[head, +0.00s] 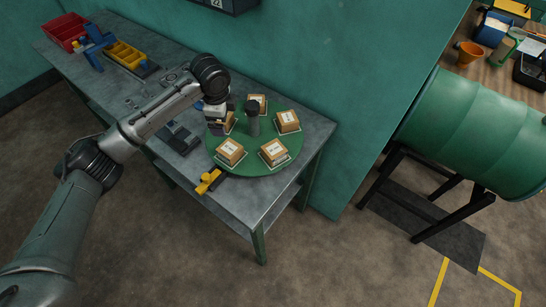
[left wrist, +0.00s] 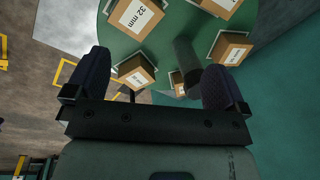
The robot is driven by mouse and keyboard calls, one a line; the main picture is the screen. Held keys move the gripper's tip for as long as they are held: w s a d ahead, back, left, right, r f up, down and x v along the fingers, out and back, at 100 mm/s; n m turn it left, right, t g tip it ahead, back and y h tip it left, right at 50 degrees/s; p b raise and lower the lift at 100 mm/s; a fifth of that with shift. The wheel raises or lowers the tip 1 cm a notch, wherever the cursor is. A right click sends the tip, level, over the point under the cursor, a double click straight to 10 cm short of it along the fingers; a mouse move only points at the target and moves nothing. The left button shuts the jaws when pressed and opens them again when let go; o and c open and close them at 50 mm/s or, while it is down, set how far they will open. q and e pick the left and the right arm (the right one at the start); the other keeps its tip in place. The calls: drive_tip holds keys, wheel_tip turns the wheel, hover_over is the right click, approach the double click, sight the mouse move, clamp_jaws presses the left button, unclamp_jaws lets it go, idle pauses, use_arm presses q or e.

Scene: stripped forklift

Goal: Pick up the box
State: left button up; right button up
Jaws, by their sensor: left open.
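Several small brown cardboard boxes with white labels stand on a round green turntable (head: 254,167) around a dark central post (head: 253,119). They include a front-left box (head: 230,151), a front box (head: 273,152), a right box (head: 288,121) and a back box (head: 257,103). My left gripper (head: 216,126) is at the turntable's left side, partly hiding a left box (head: 230,122). In the left wrist view its fingers (left wrist: 155,82) are open and empty. A box (left wrist: 135,71) shows between them, apart from both. Another box (left wrist: 138,16), labelled "32 mm", shows above. My right gripper is not in view.
The turntable sits at the right end of a grey workbench (head: 141,90). A yellow clamp-like part (head: 208,182) is at the front edge. A red bin (head: 65,31) and a yellow tray (head: 125,56) are at the far left. A green wall (head: 330,70) stands behind.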

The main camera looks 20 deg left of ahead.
sight(229, 148)
use_arm(q)
drive_tip(key=f+m, duration=0.2)
drive_tip(key=f, duration=0.2)
drive_tip(key=s+f+m+g, duration=0.1)
drive_tip(key=f+m, duration=0.1)
drive_tip(key=f, duration=0.3)
drive_tip(key=d+f+m+h+b, duration=0.1)
drive_tip(key=f+m, duration=0.1)
drive_tip(key=f, duration=0.3)
drive_tip(key=shift+s+m+g, duration=0.2)
drive_tip(key=shift+m+g, duration=0.1)
idle(0.3)
drive_tip(key=c, duration=1.1)
